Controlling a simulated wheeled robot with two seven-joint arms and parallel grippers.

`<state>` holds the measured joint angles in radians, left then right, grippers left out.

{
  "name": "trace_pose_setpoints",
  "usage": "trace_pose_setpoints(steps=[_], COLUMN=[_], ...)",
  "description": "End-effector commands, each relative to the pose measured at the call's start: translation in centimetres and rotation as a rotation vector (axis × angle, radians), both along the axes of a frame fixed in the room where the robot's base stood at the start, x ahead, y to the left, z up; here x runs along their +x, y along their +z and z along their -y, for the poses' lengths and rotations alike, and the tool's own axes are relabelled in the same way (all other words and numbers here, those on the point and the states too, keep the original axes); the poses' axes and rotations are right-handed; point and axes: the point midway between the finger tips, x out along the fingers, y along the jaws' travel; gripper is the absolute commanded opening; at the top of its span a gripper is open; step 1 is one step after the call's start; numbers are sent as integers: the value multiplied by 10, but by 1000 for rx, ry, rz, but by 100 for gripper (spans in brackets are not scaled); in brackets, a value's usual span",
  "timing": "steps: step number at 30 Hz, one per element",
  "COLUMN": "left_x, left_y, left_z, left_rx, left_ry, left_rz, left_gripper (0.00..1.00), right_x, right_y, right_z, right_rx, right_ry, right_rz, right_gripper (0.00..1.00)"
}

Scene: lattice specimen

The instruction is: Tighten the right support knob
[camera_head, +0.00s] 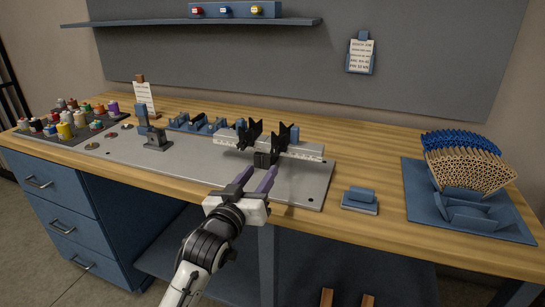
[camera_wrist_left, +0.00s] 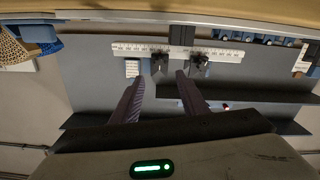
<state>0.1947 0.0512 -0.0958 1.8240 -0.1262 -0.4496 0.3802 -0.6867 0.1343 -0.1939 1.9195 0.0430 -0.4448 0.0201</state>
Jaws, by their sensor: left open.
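A white graduated rail (camera_head: 308,151) carries two black V-shaped supports, a left one (camera_head: 250,133) and a right one (camera_head: 283,136). They stand upright on a grey plate (camera_head: 312,180). The wrist view is turned round, so the right support (camera_wrist_left: 159,63) shows left of the left support (camera_wrist_left: 200,65). The right support knob is too small and dark to tell apart from its support. My left gripper (camera_head: 258,177), with purple fingers, is open and empty in front of the rail. In the wrist view the right support lies between its fingertips (camera_wrist_left: 160,77). My right gripper is out of view.
A small blue block (camera_head: 360,194) lies right of the plate. A blue tray (camera_head: 425,207) with a tan lattice bundle (camera_head: 470,168) stands at the far right. A blue upright stand (camera_head: 154,136) and several coloured jars (camera_head: 65,130) are at left. A shelf (camera_head: 200,22) hangs above.

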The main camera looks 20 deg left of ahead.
Motion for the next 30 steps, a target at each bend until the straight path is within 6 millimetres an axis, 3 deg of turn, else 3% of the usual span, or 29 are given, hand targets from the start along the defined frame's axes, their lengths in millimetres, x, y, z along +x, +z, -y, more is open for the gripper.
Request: trace_pose_setpoints(steps=[15,21,30], left_x=[82,96,99], left_y=[0,0,0], left_z=[3,3,3], left_rx=[0,1,1], left_ry=[-1,-1,-1], left_rz=[0,1,0], left_gripper=[40,40,40], right_x=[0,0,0], right_y=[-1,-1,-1], right_z=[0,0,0], right_rx=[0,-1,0], right_ry=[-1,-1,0], right_rz=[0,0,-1], right_gripper=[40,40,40])
